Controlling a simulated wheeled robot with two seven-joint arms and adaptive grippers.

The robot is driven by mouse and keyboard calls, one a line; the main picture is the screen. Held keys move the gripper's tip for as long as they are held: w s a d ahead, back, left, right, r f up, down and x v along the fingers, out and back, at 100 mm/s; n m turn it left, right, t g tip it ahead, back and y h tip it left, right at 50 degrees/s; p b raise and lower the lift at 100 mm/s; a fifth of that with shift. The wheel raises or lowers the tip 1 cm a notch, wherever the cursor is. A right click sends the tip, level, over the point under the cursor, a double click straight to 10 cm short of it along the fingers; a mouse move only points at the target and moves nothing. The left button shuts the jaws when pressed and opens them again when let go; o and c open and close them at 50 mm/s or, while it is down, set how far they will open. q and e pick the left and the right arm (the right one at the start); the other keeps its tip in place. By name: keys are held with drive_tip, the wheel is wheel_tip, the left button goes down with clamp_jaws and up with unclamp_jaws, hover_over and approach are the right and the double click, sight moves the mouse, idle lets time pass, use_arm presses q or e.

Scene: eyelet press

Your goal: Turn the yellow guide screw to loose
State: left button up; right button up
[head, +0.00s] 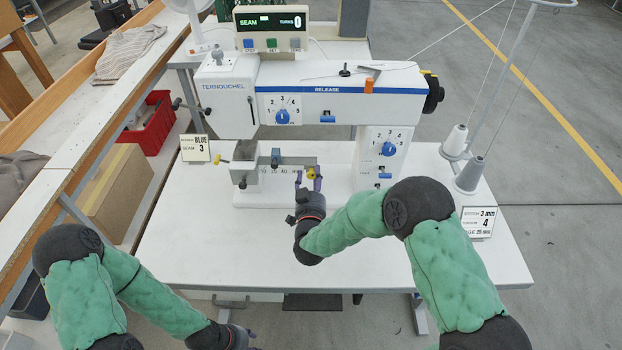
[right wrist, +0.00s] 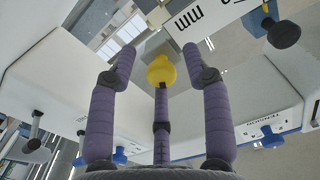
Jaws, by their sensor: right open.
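The yellow guide screw (head: 311,173) sits at the right end of the guide scale (head: 275,169) on the white machine bed. In the right wrist view the yellow screw head (right wrist: 161,70) shows between the spread purple fingertips. My right gripper (head: 309,181) is open around the screw, with a finger on either side and a third below it in the wrist view. I cannot tell whether any finger touches it. My left gripper (head: 246,336) is low at the bottom edge, away from the machine; its fingers are too small and dark to read.
The machine head (head: 340,95) with blue dials overhangs the bed. A grey block (head: 244,163) sits left of the scale. The front tabletop (head: 215,240) is clear.

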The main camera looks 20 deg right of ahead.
drive_tip(key=v, duration=1.2)
